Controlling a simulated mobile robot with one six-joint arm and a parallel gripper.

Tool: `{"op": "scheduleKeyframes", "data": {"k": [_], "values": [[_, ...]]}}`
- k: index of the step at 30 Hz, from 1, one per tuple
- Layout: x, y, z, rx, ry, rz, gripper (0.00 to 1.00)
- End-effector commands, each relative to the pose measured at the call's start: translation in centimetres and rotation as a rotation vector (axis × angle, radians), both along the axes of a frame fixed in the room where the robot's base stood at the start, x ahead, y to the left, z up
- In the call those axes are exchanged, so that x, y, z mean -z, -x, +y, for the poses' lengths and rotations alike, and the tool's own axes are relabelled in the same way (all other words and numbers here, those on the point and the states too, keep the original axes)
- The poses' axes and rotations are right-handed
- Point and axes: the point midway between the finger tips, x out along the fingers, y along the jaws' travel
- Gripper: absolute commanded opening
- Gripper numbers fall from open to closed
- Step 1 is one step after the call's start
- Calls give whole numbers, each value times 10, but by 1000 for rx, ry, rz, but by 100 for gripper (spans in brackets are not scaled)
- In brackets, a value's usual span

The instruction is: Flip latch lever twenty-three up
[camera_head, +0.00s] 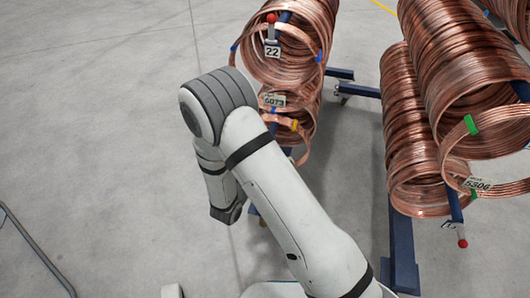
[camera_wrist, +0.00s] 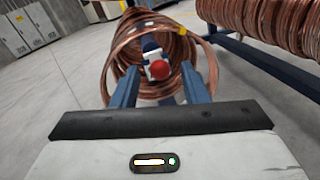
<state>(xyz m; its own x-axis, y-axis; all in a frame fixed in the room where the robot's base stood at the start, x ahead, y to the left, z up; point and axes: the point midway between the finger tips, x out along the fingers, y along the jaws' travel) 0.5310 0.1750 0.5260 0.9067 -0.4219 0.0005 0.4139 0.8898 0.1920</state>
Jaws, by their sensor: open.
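In the wrist view a latch lever with a red ball knob (camera_wrist: 160,70) shows straight ahead, at the mouth of a copper coil (camera_wrist: 119,62). A small pale plate sits behind the knob; its number is not readable. The knob appears toward the camera and slightly low. My gripper (camera_wrist: 160,78) is open, its two blue-grey fingers to the left and right of the knob in the picture; no contact is visible. In the head view my arm hides this lever, and my fingers cannot be made out.
A lever tagged 22 (camera_head: 272,51) stands upright with its red knob on top at the upper coil (camera_head: 290,35). At the right, more coils (camera_head: 460,60) hang on a blue rack (camera_head: 402,240), with another red-knobbed lever (camera_head: 461,242) pointing down.

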Motion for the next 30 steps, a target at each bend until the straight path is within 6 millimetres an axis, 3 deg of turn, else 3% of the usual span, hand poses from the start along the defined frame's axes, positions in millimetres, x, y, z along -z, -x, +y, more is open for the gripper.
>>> {"op": "scheduleKeyframes", "data": {"k": [6, 16, 30], "values": [[1, -22, -11, 3, 0, 1, 41], [0, -25, -13, 2, 1, 1, 41], [0, -25, -14, 5, 1, 2, 2]]}}
